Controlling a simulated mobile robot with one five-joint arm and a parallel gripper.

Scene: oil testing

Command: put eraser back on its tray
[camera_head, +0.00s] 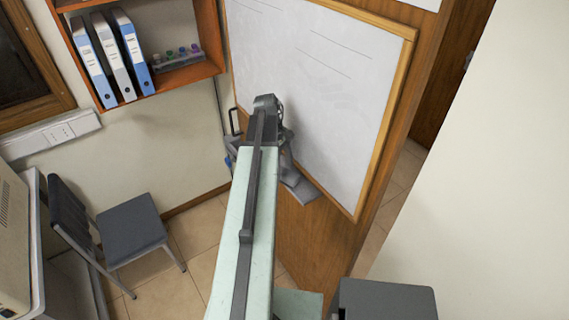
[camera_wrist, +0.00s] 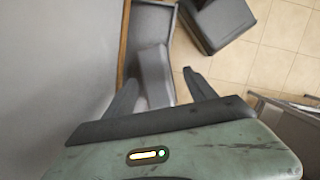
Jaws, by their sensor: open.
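In the wrist view, a grey block that looks like the eraser (camera_wrist: 153,75) lies along the dark tray (camera_wrist: 150,22) beside the wooden frame of the whiteboard (camera_wrist: 50,60). My gripper (camera_wrist: 160,88) is open, its two dark fingers on either side of the block's near end. A clear gap shows on the right. The left finger is close to the block; I cannot tell whether they touch. In the head view my gripper (camera_head: 287,160) is at the whiteboard's lower edge, largely behind my arm. A grey piece (camera_head: 300,188) shows there; I cannot tell whether it is tray or eraser.
A dark grey chair (camera_head: 132,228) stands at the left on the tiled floor. A shelf (camera_head: 180,75) with binders (camera_head: 113,70) is on the back wall. A dark box (camera_head: 385,298) is at the lower right, and tiled floor (camera_head: 195,240) lies open left of my arm.

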